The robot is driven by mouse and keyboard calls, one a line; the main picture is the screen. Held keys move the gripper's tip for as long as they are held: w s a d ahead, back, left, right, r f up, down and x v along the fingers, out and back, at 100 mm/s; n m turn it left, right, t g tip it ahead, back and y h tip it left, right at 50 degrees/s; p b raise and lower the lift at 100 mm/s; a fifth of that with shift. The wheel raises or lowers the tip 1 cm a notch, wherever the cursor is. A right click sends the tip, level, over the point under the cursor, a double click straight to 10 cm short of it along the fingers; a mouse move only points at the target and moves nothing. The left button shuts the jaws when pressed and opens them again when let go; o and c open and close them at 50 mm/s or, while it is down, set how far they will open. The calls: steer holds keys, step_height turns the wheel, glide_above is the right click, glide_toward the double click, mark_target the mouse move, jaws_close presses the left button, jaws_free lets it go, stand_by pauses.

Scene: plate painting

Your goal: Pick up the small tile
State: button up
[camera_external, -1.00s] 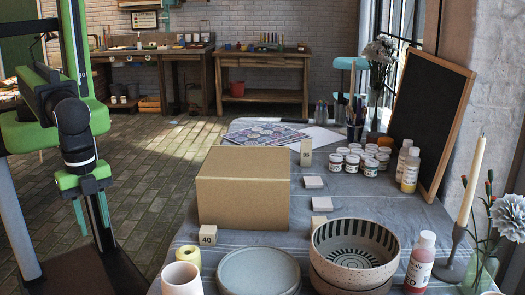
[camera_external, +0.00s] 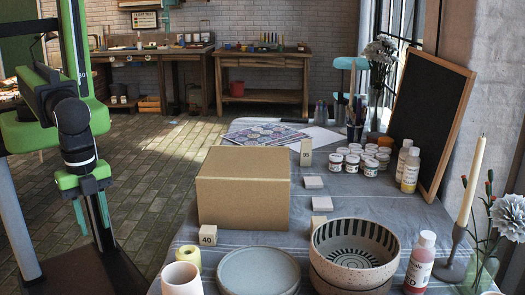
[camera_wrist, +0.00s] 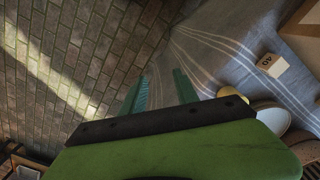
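Two small pale square tiles lie on the blue-grey cloth right of the cardboard box, one farther back (camera_external: 314,182) and one nearer (camera_external: 322,204). A small cream block marked 40 (camera_external: 208,235) stands at the box's front left corner; it also shows at the right in the wrist view (camera_wrist: 272,65). A similar upright block (camera_external: 306,152) stands behind the pale tiles. I cannot tell which of these is the small tile. My gripper (camera_external: 91,211) hangs left of the table, away from them all. In the wrist view its green fingers (camera_wrist: 161,90) are apart with nothing between them.
The cardboard box (camera_external: 243,190) stands between my gripper and the pale tiles. A grey plate (camera_external: 258,273), a striped bowl (camera_external: 355,245), a yellow jar (camera_external: 187,259) and a pale cup (camera_external: 181,280) crowd the front. Paint jars (camera_external: 355,162) and a blackboard (camera_external: 430,115) are at the right.

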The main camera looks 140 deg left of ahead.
steer(key=o, duration=1)
steer(key=shift+c, duration=0.2)
